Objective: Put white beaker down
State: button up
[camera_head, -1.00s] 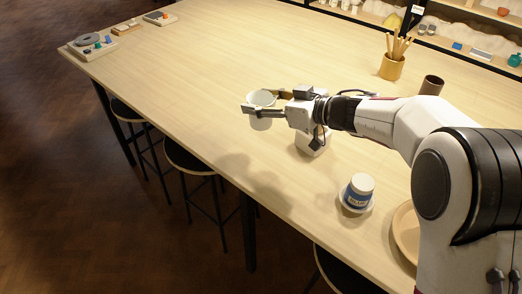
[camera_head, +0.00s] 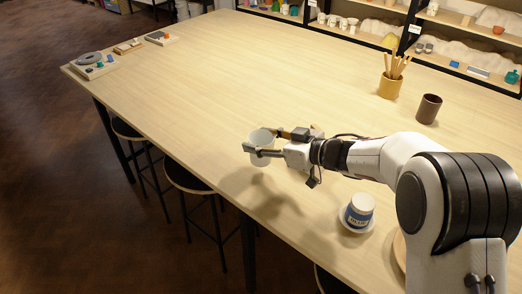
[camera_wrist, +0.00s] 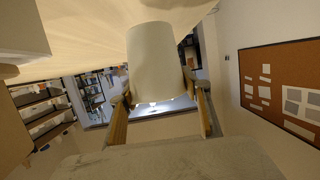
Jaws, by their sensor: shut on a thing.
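The white beaker (camera_head: 262,138) is in my gripper (camera_head: 264,152), over the pale wooden table (camera_head: 200,85) near its front edge. The fingers are shut on the beaker from either side. It looks about upright in the head view. In the wrist view the beaker (camera_wrist: 155,60) fills the top middle between the two fingers (camera_wrist: 161,115). Shadows lie on the table below and left of the gripper; I cannot tell whether the beaker's base touches the wood.
A blue-and-white labelled jar (camera_head: 358,212) stands on a small dish at the right, near my arm. A brush holder (camera_head: 390,86) and a brown cup (camera_head: 429,108) stand farther back. Trays with tools (camera_head: 94,66) lie at the far left corner. Stools (camera_head: 190,178) line the front edge.

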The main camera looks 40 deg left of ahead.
jog(key=shift+f, duration=1.85)
jog(key=shift+f, duration=0.15)
jog(key=o, duration=1.1)
jog(key=v, duration=0.7)
jog(key=shift+d+r, duration=0.25)
